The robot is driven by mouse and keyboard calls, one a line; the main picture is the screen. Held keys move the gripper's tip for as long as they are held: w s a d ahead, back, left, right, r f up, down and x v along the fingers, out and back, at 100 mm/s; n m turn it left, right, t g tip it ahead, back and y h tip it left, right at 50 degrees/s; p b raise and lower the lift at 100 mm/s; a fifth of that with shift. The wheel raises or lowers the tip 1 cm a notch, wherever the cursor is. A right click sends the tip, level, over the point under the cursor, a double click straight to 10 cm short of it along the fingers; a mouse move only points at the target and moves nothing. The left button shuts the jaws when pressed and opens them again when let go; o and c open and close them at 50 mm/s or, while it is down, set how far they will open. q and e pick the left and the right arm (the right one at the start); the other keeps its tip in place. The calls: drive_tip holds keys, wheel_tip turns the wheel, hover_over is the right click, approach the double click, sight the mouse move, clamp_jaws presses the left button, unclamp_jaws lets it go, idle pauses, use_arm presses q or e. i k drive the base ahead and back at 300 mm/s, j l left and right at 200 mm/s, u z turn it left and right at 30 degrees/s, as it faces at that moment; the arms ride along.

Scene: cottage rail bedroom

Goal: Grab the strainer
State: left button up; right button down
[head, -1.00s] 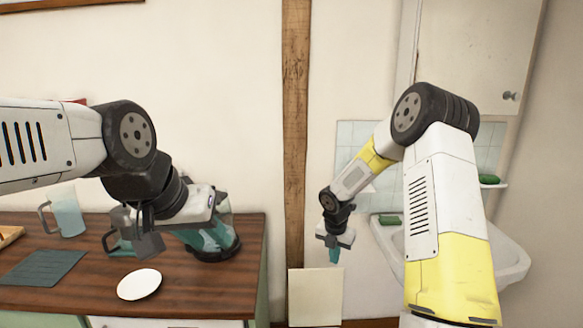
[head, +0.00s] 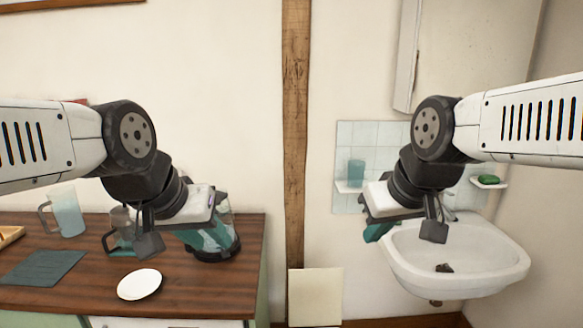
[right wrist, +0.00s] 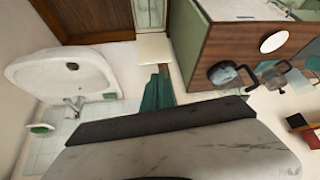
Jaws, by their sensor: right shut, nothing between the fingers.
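I cannot make out a strainer for certain in either view. A small dark brown thing (head: 444,268) lies in the sink basin; I cannot tell what it is. My right gripper (head: 378,233) is in front of the sink's left side, with teal fingers pointing down-left. Its fingers also show in the right wrist view (right wrist: 157,92), shut and empty. My left gripper (head: 194,238) hangs over the counter in front of a dark-based glass appliance. Its fingers blend with the appliance, so their opening is unclear.
The wooden counter (head: 200,290) holds a white plate (head: 139,284), a dark mat (head: 42,268), a clear pitcher (head: 66,212) and the glass appliance (head: 222,252). The white sink (head: 500,265) is at right, with a cup (head: 356,173) and green soap (head: 489,179) on small shelves. A wooden post separates them.

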sight(442, 268)
drive_tip(key=k+l, duration=0.2)
drive_tip(key=k, duration=0.25)
drive_tip(key=k+l, duration=0.25)
drive_tip(key=k, duration=0.2)
drive_tip(key=k+l, duration=0.2)
drive_tip(key=k, duration=0.2)
drive_tip(key=i+l+z, duration=0.2)
drive_tip(key=i+l, duration=0.45)
drive_tip(key=i+l+z, duration=0.25)
drive_tip(key=i+l, duration=0.25)
drive_tip(key=i, duration=0.15)
drive_tip(key=i+j+u, duration=0.1)
drive_tip(key=i+u, duration=0.3)
